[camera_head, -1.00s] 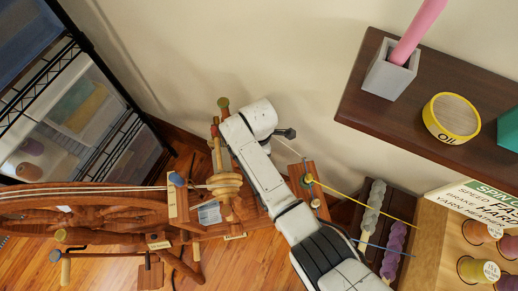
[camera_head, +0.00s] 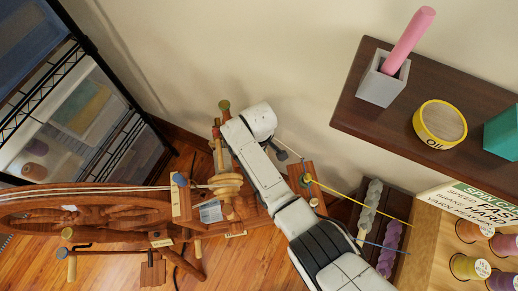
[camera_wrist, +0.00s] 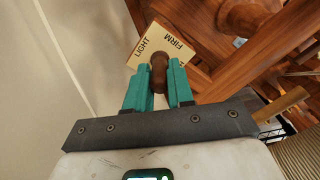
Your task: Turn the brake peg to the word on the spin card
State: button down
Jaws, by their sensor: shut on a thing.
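The brake peg (camera_wrist: 159,60) is a dark brown wooden knob in the wrist view. My gripper (camera_wrist: 158,72) has its teal fingers shut on it, one on each side. Behind the peg is a cream plate (camera_wrist: 146,48) reading LIGHT to the left and FIRM to the right. Another word at its right edge is mostly hidden by a finger. In the head view the peg and my fingers are hidden under my white wrist. The spin card (camera_head: 472,203) stands at the lower right. Its lines include SPEED FAST and a BRAKE line whose word looks like HARD but is not sharp.
The spinning wheel (camera_head: 85,201) fills the lower left, with its flyer and bobbin (camera_head: 226,185) close to my wrist. A dark wall shelf (camera_head: 385,113) holds a grey cup (camera_head: 383,84) and a yellow oil tin (camera_head: 440,123). Thread spools (camera_head: 468,267) stand at the lower right.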

jog(key=shift+m, duration=0.8)
jog(key=c, duration=1)
grip_release()
notch_tip(320, 180, up, 11)
jog(key=shift+f+p, duration=0.1)
jog(key=shift+p, duration=0.9)
